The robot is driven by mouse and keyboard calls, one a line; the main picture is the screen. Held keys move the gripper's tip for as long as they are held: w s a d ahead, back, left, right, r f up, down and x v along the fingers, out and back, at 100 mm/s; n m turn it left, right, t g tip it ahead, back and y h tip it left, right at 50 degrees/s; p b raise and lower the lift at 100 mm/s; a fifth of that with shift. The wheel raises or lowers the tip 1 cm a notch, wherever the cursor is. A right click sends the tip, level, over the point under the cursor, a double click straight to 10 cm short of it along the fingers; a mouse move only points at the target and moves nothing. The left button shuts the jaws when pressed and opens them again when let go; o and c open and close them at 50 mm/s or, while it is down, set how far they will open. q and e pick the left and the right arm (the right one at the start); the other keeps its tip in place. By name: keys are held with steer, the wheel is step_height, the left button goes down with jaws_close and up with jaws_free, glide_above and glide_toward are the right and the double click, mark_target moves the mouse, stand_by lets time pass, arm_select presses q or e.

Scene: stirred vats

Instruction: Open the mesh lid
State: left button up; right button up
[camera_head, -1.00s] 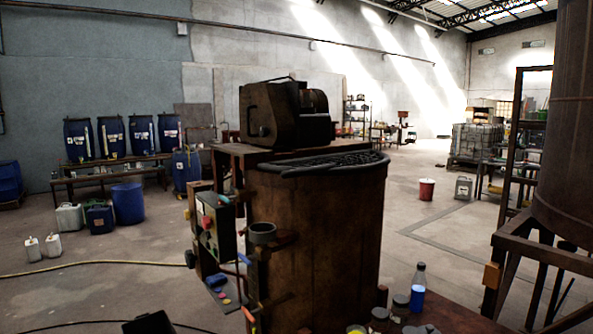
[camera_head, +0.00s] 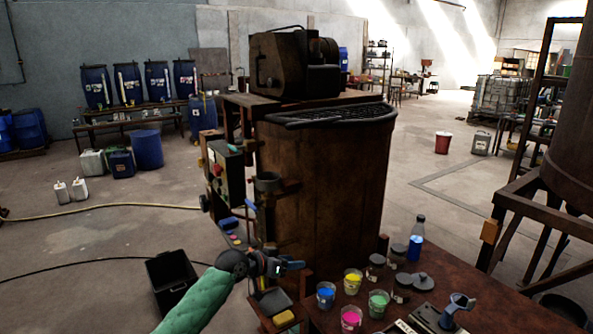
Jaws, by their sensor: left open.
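The dark mesh lid (camera_head: 345,113) lies flat across the top of the rusty brown vat (camera_head: 325,190), in the middle of the camera_head view. A dark motor unit (camera_head: 290,65) stands on a beam behind it. My left gripper (camera_head: 293,266), on an arm in a green sleeve, is open and empty. It shows low in front of the vat, well below the lid and apart from it. My right gripper is not in view.
A control box (camera_head: 225,173) and a small cup holder (camera_head: 268,182) jut from the vat's left side. A table (camera_head: 445,278) at lower right bears paint cups and a blue bottle (camera_head: 415,240). A black bin (camera_head: 172,280) stands at lower left.

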arm_select(q)
steer(key=w+a+r+m+t+h+p, duration=0.1)
steer(key=w+r, duration=0.2)
steer(key=r, duration=0.6)
steer(key=w+a+r+h, duration=0.1)
steer(key=w+r, duration=0.2)
steer(key=r, duration=0.7)
steer(key=t+h+p, duration=0.1)
steer(key=h+p, duration=0.1)
glide_toward(296, 126)
steer(key=w+d, duration=0.2)
steer(key=w, duration=0.1)
steer(key=p+x, duration=0.3)
steer(key=x, duration=0.3)
steer(key=shift+w+d, duration=0.1)
steer(key=shift+w+d+f, duration=0.2)
steer(key=shift+w+d, duration=0.15)
steer(key=shift+d, duration=0.15)
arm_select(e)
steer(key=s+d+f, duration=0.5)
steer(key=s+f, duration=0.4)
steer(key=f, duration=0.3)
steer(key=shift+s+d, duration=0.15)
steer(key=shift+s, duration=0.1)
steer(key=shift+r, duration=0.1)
arm_select(q)
jaws_close()
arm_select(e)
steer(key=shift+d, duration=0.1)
